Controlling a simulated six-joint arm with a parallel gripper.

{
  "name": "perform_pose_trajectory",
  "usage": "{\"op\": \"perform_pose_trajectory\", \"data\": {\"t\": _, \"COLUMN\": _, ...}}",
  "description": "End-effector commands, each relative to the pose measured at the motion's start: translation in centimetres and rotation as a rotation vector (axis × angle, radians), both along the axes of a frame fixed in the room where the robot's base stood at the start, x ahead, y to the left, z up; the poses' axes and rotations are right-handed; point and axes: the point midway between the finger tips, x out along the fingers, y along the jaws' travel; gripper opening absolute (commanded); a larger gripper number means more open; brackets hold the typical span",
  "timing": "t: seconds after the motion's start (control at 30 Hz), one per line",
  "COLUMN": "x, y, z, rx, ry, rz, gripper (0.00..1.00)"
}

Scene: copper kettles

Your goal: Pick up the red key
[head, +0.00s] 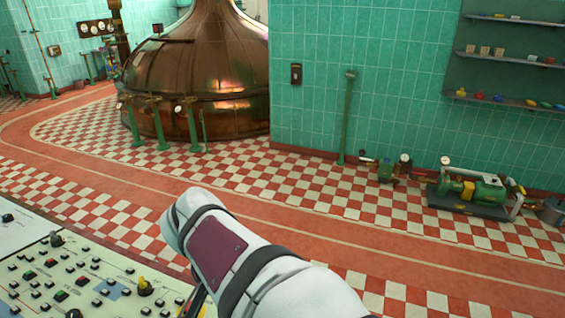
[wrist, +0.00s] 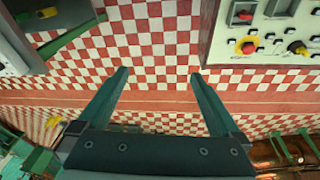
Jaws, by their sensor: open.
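I cannot make out a red key for certain in either view. In the wrist view, a small red piece (wrist: 244,15) sits in a square frame on the pale control panel (wrist: 228,38) at upper right; it is too small to tell what it is. My gripper (wrist: 160,73) is open and empty, its two green fingers spread above the checkered floor, left of that panel. In the head view my white arm reaches in from the bottom, and my gripper is hidden.
A red knob on yellow (wrist: 248,47) is on the panel. In the head view, a control panel (head: 105,295) with buttons and yellow knobs fills the lower left. A copper kettle (head: 195,65), green pump (head: 475,188) and wall shelves (head: 510,52) stand beyond open floor.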

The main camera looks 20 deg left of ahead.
Motion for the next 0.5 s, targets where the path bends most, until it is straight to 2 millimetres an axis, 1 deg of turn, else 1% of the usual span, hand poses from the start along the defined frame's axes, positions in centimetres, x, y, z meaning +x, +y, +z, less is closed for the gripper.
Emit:
{"op": "perform_pose_trajectory", "data": {"t": 0.03, "x": 0.4, "y": -5.5, "z": 0.6, "rx": 0.018, "ry": 0.047, "rz": -0.066, "gripper": 1.00}}
{"op": "perform_pose_trajectory", "data": {"t": 0.07, "x": 0.0, "y": -8.7, "z": 0.7, "rx": 0.034, "ry": 0.079, "rz": -0.097, "gripper": 1.00}}
{"op": "perform_pose_trajectory", "data": {"t": 0.1, "x": -1.1, "y": -12.6, "z": 0.7, "rx": 0.062, "ry": 0.117, "rz": -0.136, "gripper": 1.00}}
{"op": "perform_pose_trajectory", "data": {"t": 0.17, "x": -3.7, "y": -17.4, "z": 0.3, "rx": 0.119, "ry": 0.162, "rz": -0.194, "gripper": 1.00}}
{"op": "perform_pose_trajectory", "data": {"t": 0.2, "x": -5.7, "y": -19.6, "z": -0.3, "rx": 0.158, "ry": 0.181, "rz": -0.226, "gripper": 1.00}}
{"op": "perform_pose_trajectory", "data": {"t": 0.23, "x": -7.0, "y": -20.7, "z": -0.7, "rx": 0.186, "ry": 0.190, "rz": -0.247, "gripper": 1.00}}
{"op": "perform_pose_trajectory", "data": {"t": 0.3, "x": -9.5, "y": -22.3, "z": -1.7, "rx": 0.241, "ry": 0.197, "rz": -0.280, "gripper": 1.00}}
{"op": "perform_pose_trajectory", "data": {"t": 0.37, "x": -10.9, "y": -22.8, "z": -2.4, "rx": 0.272, "ry": 0.197, "rz": -0.299, "gripper": 1.00}}
{"op": "perform_pose_trajectory", "data": {"t": 0.4, "x": -11.5, "y": -22.9, "z": -2.7, "rx": 0.285, "ry": 0.196, "rz": -0.304, "gripper": 0.93}}
{"op": "perform_pose_trajectory", "data": {"t": 0.47, "x": -11.9, "y": -23.0, "z": -2.9, "rx": 0.295, "ry": 0.195, "rz": -0.307, "gripper": 0.82}}
{"op": "perform_pose_trajectory", "data": {"t": 0.5, "x": -12.0, "y": -23.0, "z": -3.0, "rx": 0.296, "ry": 0.196, "rz": -0.307, "gripper": 0.75}}
